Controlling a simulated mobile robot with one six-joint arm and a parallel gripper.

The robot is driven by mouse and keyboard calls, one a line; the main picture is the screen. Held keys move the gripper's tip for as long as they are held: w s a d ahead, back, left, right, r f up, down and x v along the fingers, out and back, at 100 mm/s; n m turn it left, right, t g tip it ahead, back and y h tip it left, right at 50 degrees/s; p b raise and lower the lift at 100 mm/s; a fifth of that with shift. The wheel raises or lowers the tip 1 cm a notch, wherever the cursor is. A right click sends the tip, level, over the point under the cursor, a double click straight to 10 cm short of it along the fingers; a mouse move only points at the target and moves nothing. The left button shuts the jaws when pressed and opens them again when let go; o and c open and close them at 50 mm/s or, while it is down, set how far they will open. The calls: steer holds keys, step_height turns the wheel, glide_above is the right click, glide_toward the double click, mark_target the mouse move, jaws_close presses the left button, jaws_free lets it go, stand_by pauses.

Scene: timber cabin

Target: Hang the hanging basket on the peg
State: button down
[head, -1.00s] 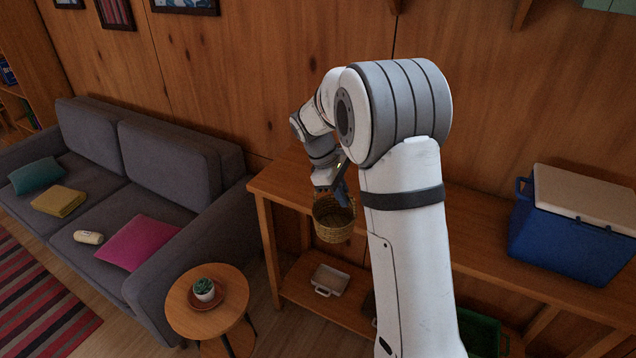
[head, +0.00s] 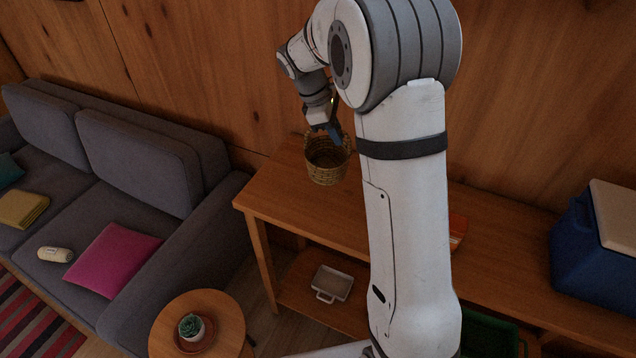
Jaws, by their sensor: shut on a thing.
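The hanging basket (head: 327,166) is a small round woven basket in the head view, just left of my upright arm. My gripper (head: 335,136) is above it, shut on the basket, and the basket hangs below the fingers. The basket appears in front of the left part of the wooden bench top; I cannot tell its exact height above it. The handle is largely hidden by the fingers. No peg can be made out in this view.
A blue cooler (head: 590,250) stands at right. A grey sofa (head: 150,150) and a round table (head: 222,318) with a potted succulent (head: 191,327) are at left.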

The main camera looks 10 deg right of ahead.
steer(key=shift+w+r, duration=0.1)
steer(key=shift+w, duration=0.05)
steer(key=shift+a, duration=0.1)
steer(key=p, duration=0.2)
glide_toward(333, 162)
steer(key=s+d+f, duration=0.2)
steer(key=f, duration=0.1)
steer(key=s+d+f, duration=0.1)
steer(key=s+f, duration=0.1)
steer(key=shift+s+f, duration=0.1)
steer(key=shift+f, duration=0.15)
steer(key=c, duration=1.5)
jaws_free()
steer(key=shift+c, duration=0.2)
steer(key=shift+f, duration=0.2)
